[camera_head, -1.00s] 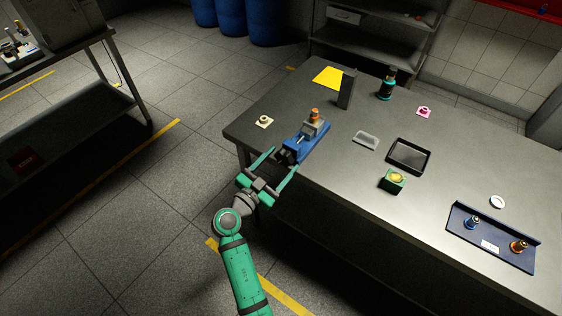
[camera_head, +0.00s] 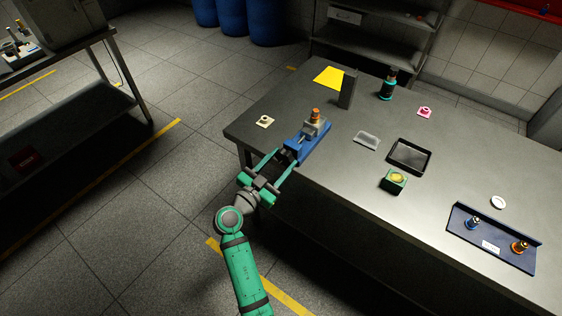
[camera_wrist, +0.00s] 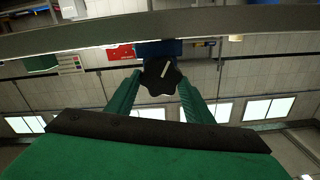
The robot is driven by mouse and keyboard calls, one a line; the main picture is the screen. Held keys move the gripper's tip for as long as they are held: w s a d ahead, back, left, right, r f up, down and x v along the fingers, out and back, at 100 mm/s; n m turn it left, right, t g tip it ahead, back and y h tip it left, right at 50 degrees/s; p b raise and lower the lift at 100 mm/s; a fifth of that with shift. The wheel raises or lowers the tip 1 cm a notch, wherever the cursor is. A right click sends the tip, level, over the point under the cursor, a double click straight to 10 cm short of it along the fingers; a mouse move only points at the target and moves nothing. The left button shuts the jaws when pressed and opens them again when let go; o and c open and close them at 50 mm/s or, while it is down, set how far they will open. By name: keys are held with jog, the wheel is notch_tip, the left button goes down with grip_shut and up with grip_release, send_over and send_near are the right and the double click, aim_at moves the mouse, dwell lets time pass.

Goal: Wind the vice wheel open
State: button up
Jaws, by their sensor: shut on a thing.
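The blue vice (camera_head: 311,145) sits at the near left edge of the grey table, with an orange-topped piece (camera_head: 315,115) standing in its jaws. Its dark wheel (camera_head: 286,157) sticks out past the table edge toward my arm. My gripper (camera_head: 278,163) has its two green fingers shut on the wheel, one on each side. In the wrist view the black lobed wheel (camera_wrist: 161,76) sits between the fingertips, with the vice's blue body (camera_wrist: 158,48) behind it. The spindle behind the wheel is hidden.
On the table (camera_head: 250,130) stand a grey upright block (camera_head: 347,90), a dark tray (camera_head: 409,156), a green box (camera_head: 393,181), a clear dish (camera_head: 367,140) and a blue rack (camera_head: 492,238). A small cream part (camera_head: 265,122) lies left of the vice. The floor around my arm is clear.

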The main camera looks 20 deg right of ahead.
jog(key=n, duration=0.6)
jog(key=shift+w+n, duration=0.1)
jog(key=shift+n, duration=0.2)
jog(key=n, duration=0.3)
jog(key=shift+n, duration=0.3)
jog(key=n, duration=0.3)
jog(key=shift+w+a+f+n, duration=0.1)
jog(key=shift+n, duration=0.2)
jog(key=n, duration=0.4)
jog(key=shift+w+f+n, duration=0.1)
jog(key=shift+f+n, duration=0.05)
jog(key=shift+n, duration=0.15)
jog(key=shift+f+n, duration=0.1)
jog(key=shift+n, duration=2.1)
jog(key=o, duration=1)
jog(key=shift+o, duration=0.2)
